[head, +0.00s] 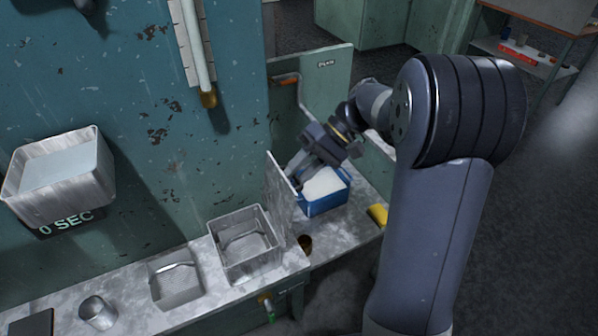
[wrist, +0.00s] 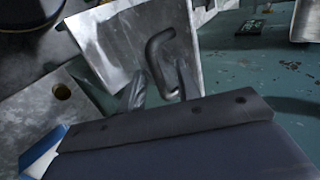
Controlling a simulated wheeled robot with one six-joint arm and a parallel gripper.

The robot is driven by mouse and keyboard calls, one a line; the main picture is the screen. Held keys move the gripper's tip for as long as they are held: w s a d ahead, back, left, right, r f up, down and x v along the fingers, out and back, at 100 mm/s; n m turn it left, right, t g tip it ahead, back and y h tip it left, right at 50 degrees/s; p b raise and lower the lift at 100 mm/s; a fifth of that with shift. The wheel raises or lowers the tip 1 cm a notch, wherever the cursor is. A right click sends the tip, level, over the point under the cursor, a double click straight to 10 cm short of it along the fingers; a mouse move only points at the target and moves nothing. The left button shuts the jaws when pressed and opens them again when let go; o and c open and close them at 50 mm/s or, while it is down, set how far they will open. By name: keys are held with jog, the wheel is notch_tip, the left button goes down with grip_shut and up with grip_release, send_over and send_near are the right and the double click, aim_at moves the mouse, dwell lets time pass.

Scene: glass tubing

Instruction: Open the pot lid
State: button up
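The pot (head: 245,262) is a square metal box on the counter, its top uncovered and its inside in view. Its flat metal lid (head: 281,190) stands nearly upright at the pot's right side. My gripper (head: 298,177) is on the lid's right side, close to its outer face. In the wrist view the lid (wrist: 105,40) fills the upper middle, with a bent metal handle (wrist: 160,52) on it. My fingertips (wrist: 160,88) show apart, with the lower end of the handle between them. Whether they touch the handle is unclear.
A blue box (head: 325,202) with white contents stands right of the lid, under my arm. A wall container (head: 60,177) hangs above a "0 SEC" display.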

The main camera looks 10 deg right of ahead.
jog(key=shift+r, duration=0.1)
jog(key=b+v, duration=0.1)
jog(key=v, duration=0.9)
jog(key=shift+w+d+r, duration=0.15)
jog(key=shift+d+r, duration=0.05)
jog(key=shift+d, duration=0.1)
jog(key=shift+c, duration=0.3)
